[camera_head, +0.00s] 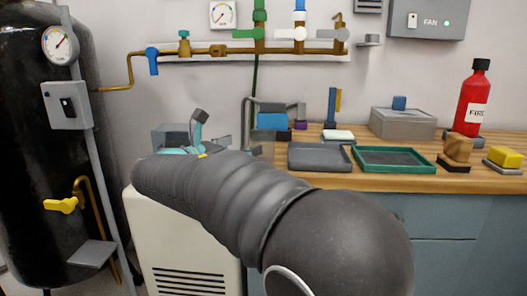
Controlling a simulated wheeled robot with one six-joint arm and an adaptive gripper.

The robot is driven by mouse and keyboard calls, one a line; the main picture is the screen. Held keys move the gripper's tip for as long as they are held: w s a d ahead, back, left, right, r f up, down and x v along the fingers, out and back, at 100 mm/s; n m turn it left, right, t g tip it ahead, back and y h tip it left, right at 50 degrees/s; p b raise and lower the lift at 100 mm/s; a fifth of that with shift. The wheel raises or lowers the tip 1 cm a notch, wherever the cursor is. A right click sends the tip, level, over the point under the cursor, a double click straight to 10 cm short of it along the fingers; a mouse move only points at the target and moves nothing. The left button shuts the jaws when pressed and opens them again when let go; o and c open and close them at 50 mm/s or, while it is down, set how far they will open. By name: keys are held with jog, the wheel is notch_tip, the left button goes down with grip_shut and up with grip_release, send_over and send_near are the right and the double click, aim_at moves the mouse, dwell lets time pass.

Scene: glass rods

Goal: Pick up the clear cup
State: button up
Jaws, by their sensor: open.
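My arm stretches from the lower right toward the white cabinet at left centre and hides much of what lies behind it. My gripper (199,133) shows only in part beyond the arm, as a dark, upright finger piece with teal parts below; it is open. I cannot make out a clear cup for certain. A greyish, see-through-looking block shape (171,136) stands just left of the gripper, but it is too small to tell what it is. I see nothing held between the fingers.
A white cabinet (185,255) stands below my arm. A black tank (35,150) stands at left; valved pipes line the wall.

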aim_at(255, 140)
jog(key=shift+x, duration=3.75)
jog(key=c, duration=1.2)
